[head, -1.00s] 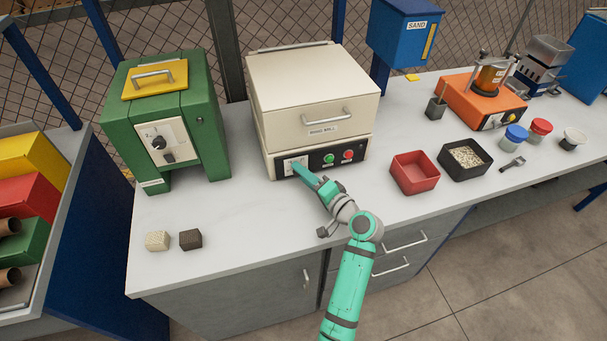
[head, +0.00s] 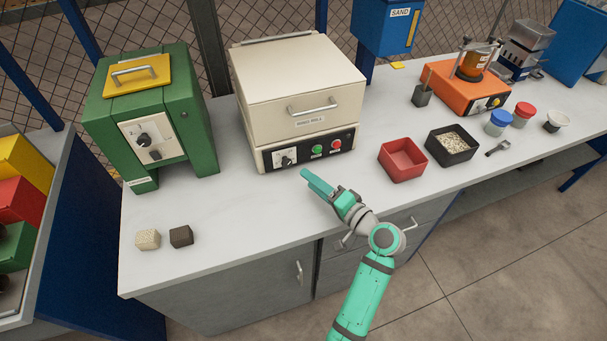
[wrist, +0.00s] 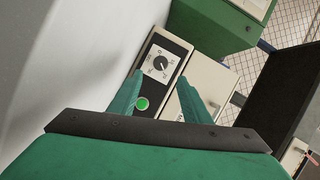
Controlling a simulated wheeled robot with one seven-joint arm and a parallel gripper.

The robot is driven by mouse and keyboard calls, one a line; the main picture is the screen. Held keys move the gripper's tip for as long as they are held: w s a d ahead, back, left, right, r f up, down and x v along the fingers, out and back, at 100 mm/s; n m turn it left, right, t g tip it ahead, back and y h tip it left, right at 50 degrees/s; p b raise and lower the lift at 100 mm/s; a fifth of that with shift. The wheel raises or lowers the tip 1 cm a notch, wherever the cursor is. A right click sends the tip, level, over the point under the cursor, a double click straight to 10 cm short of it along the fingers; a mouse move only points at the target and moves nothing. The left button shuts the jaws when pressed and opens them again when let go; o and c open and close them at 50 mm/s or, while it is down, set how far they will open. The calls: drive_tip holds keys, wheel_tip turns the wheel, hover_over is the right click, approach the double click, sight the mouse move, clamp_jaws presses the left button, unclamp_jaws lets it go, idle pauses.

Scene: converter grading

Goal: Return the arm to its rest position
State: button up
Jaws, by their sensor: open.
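My teal gripper (head: 318,184) is above the front part of the bench, in front of the cream box-shaped machine (head: 298,84). In the wrist view its two fingers (wrist: 160,97) stand apart with nothing between them. Beyond them the machine's black panel shows, with a dial (wrist: 161,63) and a green button (wrist: 142,103). In the head view the fingertips are apart from the panel, and the dial (head: 286,158) is uncovered. My arm reaches up from the bottom of the picture, bent at the elbow-like joint.
A green machine (head: 195,130) stands at the left, with a pale cube (head: 148,239) and a dark cube (head: 181,236) before it. A red bin (head: 403,160) and a black bin (head: 452,147) stand right of my gripper. Cabinet handles (head: 299,273) jut out below the bench edge.

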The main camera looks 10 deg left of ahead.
drive_tip(key=shift+s+d+r, duration=0.15)
drive_tip(key=shift+s+d, duration=0.25)
drive_tip(key=shift+d, duration=0.1)
